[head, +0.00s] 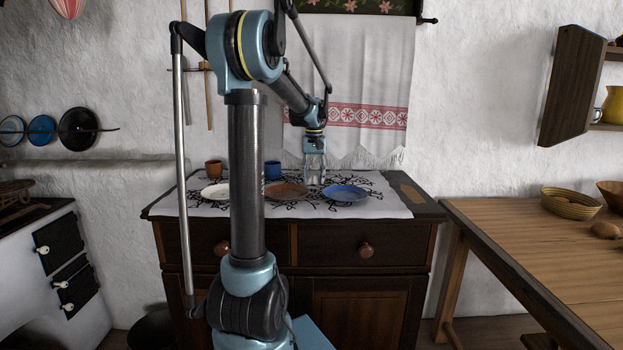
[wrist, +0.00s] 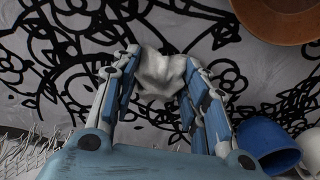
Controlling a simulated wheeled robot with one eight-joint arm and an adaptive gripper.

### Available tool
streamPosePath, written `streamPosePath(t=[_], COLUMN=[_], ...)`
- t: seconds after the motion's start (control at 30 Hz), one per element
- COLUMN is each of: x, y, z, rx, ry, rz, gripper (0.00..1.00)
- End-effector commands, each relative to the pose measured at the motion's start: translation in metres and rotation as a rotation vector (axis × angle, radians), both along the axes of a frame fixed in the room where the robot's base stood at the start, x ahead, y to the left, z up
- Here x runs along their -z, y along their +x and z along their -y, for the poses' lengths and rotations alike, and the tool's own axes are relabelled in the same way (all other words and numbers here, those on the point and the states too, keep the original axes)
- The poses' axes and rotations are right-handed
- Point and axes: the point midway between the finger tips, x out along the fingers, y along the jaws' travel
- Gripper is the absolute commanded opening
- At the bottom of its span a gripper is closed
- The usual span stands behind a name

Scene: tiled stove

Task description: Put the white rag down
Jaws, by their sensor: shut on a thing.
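The white rag (wrist: 160,75) is a small crumpled lump between the fingertips of my gripper (wrist: 162,66) in the wrist view. My gripper is shut on it. In the head view my gripper (head: 315,180) points down over the patterned cloth (head: 393,206) on the dresser, behind and between the brown plate and the blue plate. The rag is hard to make out there. I cannot tell whether it touches the cloth.
A brown plate (head: 285,191), a blue plate (head: 346,193) and a white plate (head: 215,192) lie on the cloth. A blue cup (head: 272,170) and a brown cup (head: 214,169) stand behind. A fringed towel (head: 375,75) hangs on the wall. Cloth beneath my gripper looks bare.

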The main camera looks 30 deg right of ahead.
Motion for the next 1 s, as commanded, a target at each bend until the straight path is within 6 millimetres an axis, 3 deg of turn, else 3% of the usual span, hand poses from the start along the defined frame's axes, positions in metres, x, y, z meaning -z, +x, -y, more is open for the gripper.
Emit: streamPosePath(t=[0.03, 0.07, 0.13, 0.57, 0.77, 1.0], x=[0.001, 0.001, 0.001, -0.003, -0.028, -0.073], y=[0.000, 0.000, 0.000, 0.000, 0.000, 0.000], z=[0.000, 0.000, 0.000, 0.000, 0.000, 0.000], rx=[0.000, 0.000, 0.000, 0.000, 0.000, 0.000], ry=[0.000, 0.000, 0.000, 0.000, 0.000, 0.000], rz=[0.000, 0.000, 0.000, 0.000, 0.000, 0.000], gripper=[0.15, 0.45, 0.61, 0.61, 0.61, 0.61])
